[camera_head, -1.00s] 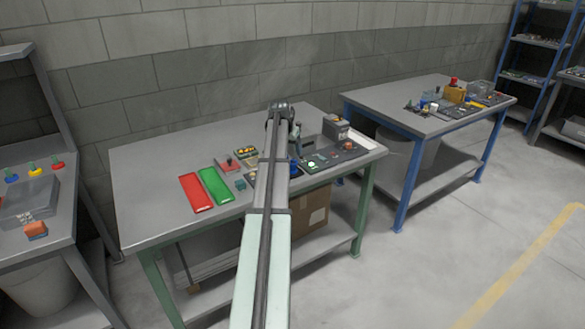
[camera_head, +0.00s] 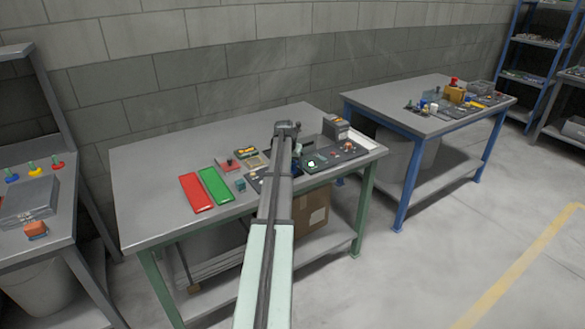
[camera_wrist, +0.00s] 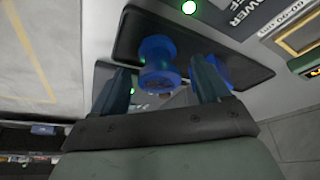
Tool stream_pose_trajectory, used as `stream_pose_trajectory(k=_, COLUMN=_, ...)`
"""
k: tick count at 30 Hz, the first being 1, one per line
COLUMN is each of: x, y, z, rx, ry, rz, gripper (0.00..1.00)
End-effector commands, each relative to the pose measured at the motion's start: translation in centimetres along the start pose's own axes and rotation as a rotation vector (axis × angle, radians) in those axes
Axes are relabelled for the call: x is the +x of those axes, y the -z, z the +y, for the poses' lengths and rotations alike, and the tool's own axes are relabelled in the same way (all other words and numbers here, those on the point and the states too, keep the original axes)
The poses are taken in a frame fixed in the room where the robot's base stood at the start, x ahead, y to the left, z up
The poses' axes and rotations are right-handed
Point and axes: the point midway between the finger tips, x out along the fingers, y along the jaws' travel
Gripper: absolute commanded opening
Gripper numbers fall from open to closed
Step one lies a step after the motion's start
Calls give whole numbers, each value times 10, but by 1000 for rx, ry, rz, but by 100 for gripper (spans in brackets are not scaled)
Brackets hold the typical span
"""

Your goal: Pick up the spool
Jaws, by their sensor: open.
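A blue spool (camera_wrist: 158,62) stands on a dark panel in the wrist view, its round end facing the camera. My gripper (camera_wrist: 160,72) is open, with one finger on each side of the spool as seen from the wrist. I cannot tell whether the fingertips reach its depth; no grip shows. A second blue object (camera_wrist: 222,70) is partly hidden behind the right finger. In the head view my arm covers the spool and the gripper.
On the grey table, a red tray (camera_head: 196,192) and a green tray (camera_head: 215,187) lie left of my arm. A grey box (camera_head: 335,128) stands to the right. The table's back left is clear.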

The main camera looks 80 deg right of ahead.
Motion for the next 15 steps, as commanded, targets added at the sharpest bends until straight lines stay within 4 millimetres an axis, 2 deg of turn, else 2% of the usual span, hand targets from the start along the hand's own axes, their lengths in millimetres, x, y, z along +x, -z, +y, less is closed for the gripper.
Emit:
stream_pose_trajectory(k=6, x=1, y=0, z=0, rx=0, ry=0, rz=0, gripper=76)
stream_pose_trajectory(k=15, x=1, y=0, z=0, rx=0, ry=0, rz=0, gripper=48)
